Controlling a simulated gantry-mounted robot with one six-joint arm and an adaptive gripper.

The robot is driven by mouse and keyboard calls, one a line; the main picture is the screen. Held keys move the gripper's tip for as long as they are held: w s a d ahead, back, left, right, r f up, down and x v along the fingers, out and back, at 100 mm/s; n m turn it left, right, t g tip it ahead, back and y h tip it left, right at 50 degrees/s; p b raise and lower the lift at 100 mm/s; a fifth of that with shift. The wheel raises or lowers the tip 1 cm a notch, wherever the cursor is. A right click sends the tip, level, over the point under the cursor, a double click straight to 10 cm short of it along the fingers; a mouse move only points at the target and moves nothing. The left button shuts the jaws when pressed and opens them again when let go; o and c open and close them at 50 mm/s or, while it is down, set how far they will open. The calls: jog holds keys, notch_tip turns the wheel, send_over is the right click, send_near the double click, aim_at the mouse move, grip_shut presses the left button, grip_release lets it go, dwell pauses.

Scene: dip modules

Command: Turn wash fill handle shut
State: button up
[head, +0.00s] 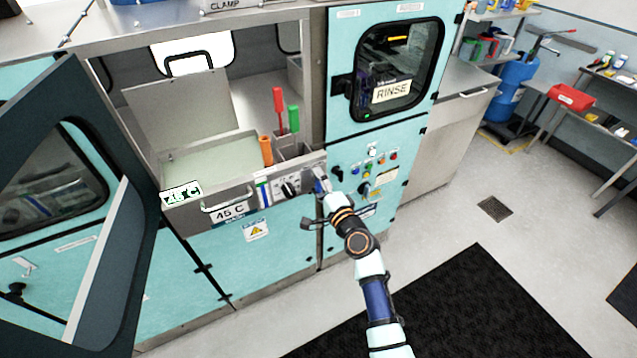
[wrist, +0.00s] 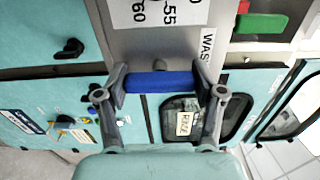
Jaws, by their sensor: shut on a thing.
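The wash fill handle has a blue grip (wrist: 160,82) that lies level across the middle of the wrist view. My gripper (wrist: 162,87) has one finger at each end of this grip and is shut on it. A white label starting "WAS" (wrist: 207,55) is partly visible on the steel panel beside it. In the head view my gripper (head: 319,190) is at the right end of the steel front panel, just right of a black knob (head: 290,188). There the handle is mostly hidden by my gripper.
A red handle (head: 278,100) and a green handle (head: 294,118) stand upright behind the panel, with an orange one (head: 266,150) beside them. A control panel with buttons (head: 366,172) is close on the right. An open door (head: 80,200) stands at the left.

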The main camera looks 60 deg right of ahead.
jog(key=o, duration=1.2)
jog(key=shift+c, duration=0.2)
jog(key=shift+s, duration=0.1)
jog(key=v, duration=1.2)
